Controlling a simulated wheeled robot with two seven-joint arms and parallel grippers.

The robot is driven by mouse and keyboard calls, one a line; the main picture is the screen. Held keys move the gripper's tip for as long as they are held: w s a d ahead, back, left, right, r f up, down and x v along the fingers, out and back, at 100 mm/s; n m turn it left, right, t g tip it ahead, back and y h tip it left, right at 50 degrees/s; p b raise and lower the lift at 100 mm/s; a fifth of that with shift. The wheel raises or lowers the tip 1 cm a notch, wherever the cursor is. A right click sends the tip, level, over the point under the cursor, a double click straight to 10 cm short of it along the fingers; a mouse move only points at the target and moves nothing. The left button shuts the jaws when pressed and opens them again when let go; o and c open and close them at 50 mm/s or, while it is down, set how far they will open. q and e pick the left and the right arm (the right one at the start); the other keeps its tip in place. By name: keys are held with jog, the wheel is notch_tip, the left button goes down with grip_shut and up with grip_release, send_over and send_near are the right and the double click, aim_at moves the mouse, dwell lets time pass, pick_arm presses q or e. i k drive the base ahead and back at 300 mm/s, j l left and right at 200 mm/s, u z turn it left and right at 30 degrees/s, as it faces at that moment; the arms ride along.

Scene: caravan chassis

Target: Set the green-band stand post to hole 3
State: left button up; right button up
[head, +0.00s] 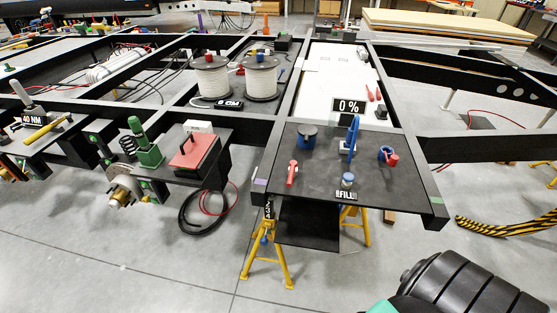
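Two yellow stands support the near end of the black chassis (432,180). The left stand (265,262) shows its splayed legs, with a small dark label on its upright and a bit of blue below. The right stand (362,226) is partly hidden behind a dark panel under the deck. I cannot make out a green band or numbered holes on either post. A green patch (436,200) marks the chassis's right front corner, and a purple patch (260,182) marks the left. Neither of my grippers is in view.
A black cable coil (204,211) hangs at left. Yellow-black hose (507,221) lies at right. The grey floor in front is clear.

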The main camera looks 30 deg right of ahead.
aim_at(269, 211)
jog(key=z, duration=0.9)
